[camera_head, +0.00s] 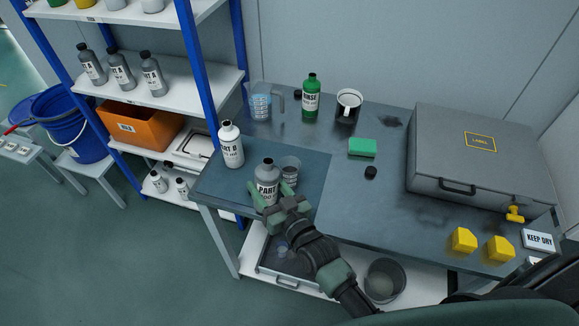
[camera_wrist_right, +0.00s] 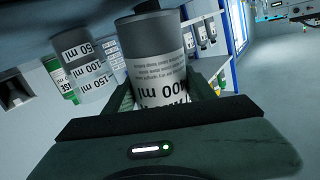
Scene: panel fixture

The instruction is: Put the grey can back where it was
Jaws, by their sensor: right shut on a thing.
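Three similar grey bottles (camera_head: 121,70) with black caps stand on the middle shelf. My left gripper is not in view.
A clear graduated cup (camera_head: 290,168) is close on the can's right; it also shows in the wrist view (camera_wrist_right: 85,70). A white bottle (camera_head: 231,147) stands to the left. A green bottle (camera_head: 311,100), sponge (camera_head: 362,147) and grey case (camera_head: 470,155) are farther right. The shelf's blue post (camera_head: 197,75) rises left.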

